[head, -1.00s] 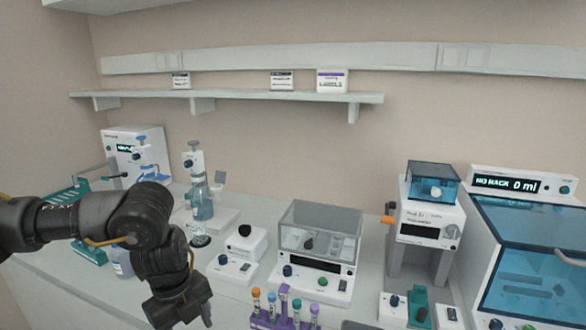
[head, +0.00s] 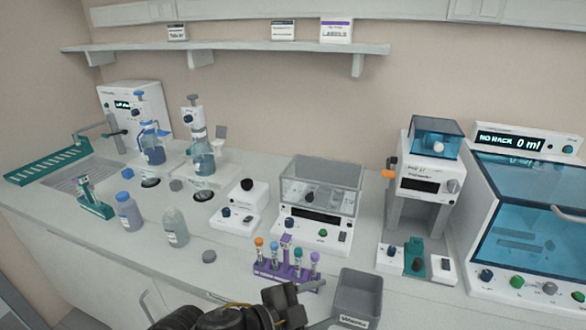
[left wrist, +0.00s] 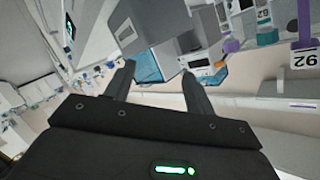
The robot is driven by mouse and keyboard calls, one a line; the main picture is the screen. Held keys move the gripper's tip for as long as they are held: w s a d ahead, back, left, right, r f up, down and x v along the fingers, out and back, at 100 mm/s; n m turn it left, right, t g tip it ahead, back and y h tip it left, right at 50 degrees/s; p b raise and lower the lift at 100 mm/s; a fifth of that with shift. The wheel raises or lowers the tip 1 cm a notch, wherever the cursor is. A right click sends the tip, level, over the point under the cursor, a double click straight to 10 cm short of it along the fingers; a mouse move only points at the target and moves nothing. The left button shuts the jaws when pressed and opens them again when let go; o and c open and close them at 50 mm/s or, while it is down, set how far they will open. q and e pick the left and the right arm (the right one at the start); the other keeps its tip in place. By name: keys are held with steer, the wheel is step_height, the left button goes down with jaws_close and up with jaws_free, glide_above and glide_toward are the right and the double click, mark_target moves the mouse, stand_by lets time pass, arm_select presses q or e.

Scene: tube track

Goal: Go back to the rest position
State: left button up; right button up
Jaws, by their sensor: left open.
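My left gripper (head: 303,308) is low in the head view, in front of the bench's front edge and just left of a grey bin. In the left wrist view its two fingers (left wrist: 158,82) stand apart with nothing between them. The purple tube rack (head: 285,272) with several capped tubes stands on the bench just behind the gripper; part of it also shows at the upper right of the left wrist view (left wrist: 305,60). My right gripper is not in view.
The grey bin (head: 358,297) stands at the bench's front edge. Lab machines, including a lidded one (head: 318,200), line the back. A shelf (head: 230,46) runs above.

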arm_select(q)
steer(key=s+a+f+n+t+y, duration=0.1)
steer(key=a+f+n+y, duration=0.3)
steer(key=a+f+n, duration=0.3)
steer(key=s+a+f+n+t+y, duration=0.15)
steer(key=a+f+n+y, duration=0.3)
steer(key=a, duration=0.45)
steer(key=s+a+f+n+g+y, duration=0.25)
steer(key=s+a+f, duration=0.25)
steer(key=s+a, duration=0.25)
steer(key=s+a+f+n+g+y, duration=0.1)
steer(key=s+a+f+n+g, duration=0.25)
steer(key=s+a+f, duration=0.35)
steer(key=s+f+g, duration=0.1)
steer(key=s+f, duration=0.1)
steer(key=f, duration=1.1)
steer(key=s+f+g, duration=0.1)
steer(key=s+f, duration=0.1)
steer(key=f, duration=1.1)
steer(key=s+a+f+g, duration=0.1)
steer(key=s+f, duration=1.3)
steer(key=s, duration=0.1)
steer(key=shift+a+m+y, duration=0.3)
steer(key=shift+a+m, duration=0.05)
steer(key=shift+a, duration=0.05)
